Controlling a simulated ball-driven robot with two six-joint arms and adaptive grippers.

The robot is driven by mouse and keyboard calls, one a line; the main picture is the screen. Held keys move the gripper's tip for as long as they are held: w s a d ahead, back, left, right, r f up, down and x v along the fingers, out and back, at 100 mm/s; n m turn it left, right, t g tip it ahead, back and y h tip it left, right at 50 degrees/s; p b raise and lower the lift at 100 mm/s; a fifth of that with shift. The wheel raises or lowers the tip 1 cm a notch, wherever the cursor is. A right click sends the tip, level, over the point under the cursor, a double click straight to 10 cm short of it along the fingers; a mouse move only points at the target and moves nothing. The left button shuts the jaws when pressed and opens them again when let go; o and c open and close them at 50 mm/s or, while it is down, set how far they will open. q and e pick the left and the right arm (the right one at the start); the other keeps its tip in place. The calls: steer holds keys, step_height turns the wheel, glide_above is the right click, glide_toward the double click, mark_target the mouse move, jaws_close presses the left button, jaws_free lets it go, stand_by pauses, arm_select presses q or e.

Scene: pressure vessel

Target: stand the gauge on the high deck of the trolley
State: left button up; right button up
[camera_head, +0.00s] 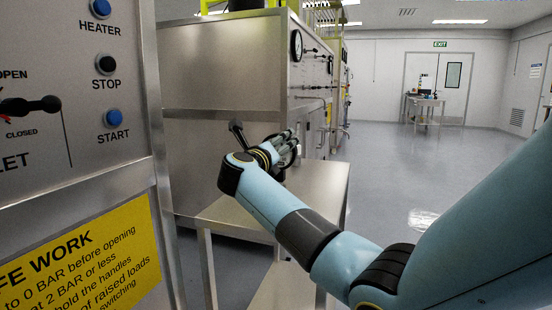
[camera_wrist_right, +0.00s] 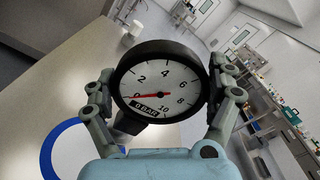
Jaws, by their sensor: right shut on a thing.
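My right gripper (camera_head: 283,144) is over the metal high deck (camera_head: 316,190) of the trolley, at its far end. In the right wrist view the gripper's fingers stand on both sides of the gauge (camera_wrist_right: 158,84) and are shut on it. The gauge has a round black rim, a white dial numbered to 10, and a red needle near 0. Its dark stem points down and left in that view. In the head view the gauge is mostly hidden by the gripper. I cannot tell whether it touches the deck. My left gripper is not in view.
A blue ring mark (camera_wrist_right: 50,150) shows on the pale surface beside the gauge. A control panel (camera_head: 70,80) with buttons and a yellow sign (camera_head: 85,262) stands close at left. Steel cabinets (camera_head: 225,70) stand behind the trolley. The floor (camera_head: 400,165) at right is open.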

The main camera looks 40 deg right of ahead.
steer(key=shift+f, duration=0.6)
steer(key=o, duration=1.5)
steer(key=shift+f, duration=0.1)
steer(key=shift+c, duration=0.2)
steer(key=shift+s+a, duration=0.1)
steer(key=shift+a, duration=0.1)
steer(key=v, duration=1.1)
steer(key=shift+s+a+p, duration=0.2)
steer(key=shift+a+p, duration=0.05)
steer(key=shift+p, duration=0.2)
